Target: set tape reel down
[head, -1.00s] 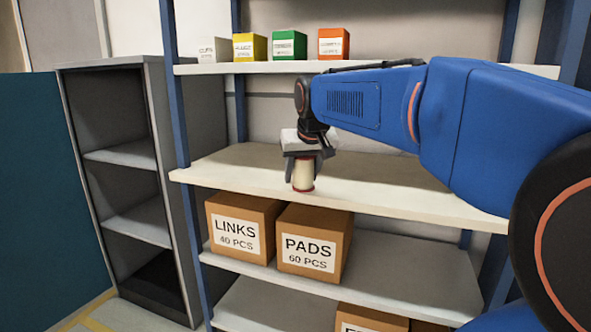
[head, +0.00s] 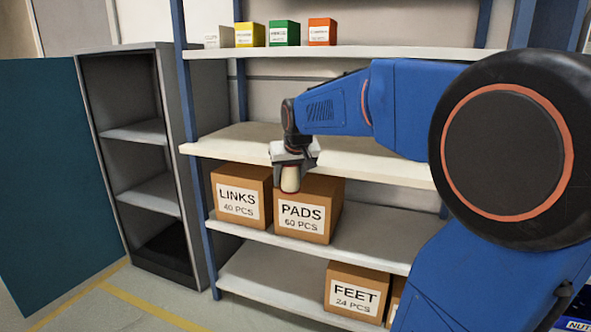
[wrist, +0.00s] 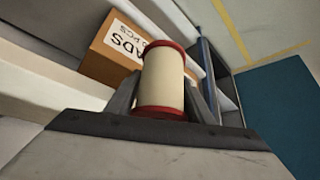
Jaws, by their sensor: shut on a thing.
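The tape reel (head: 290,180) is cream with red rims. My gripper (head: 291,168) is shut on it and holds it in the air, just in front of the edge of the middle shelf (head: 350,160). In the head view the reel overlaps the top of the PADS box. In the wrist view the reel (wrist: 162,80) stands between my two fingers (wrist: 163,100), with the PADS box beyond it.
The LINKS box (head: 238,197) and PADS box (head: 305,212) stand on the shelf below. A FEET box (head: 355,290) is on the lowest shelf. Small coloured boxes (head: 285,32) line the top shelf. A grey open cabinet (head: 150,133) stands at left. The middle shelf's visible part is bare.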

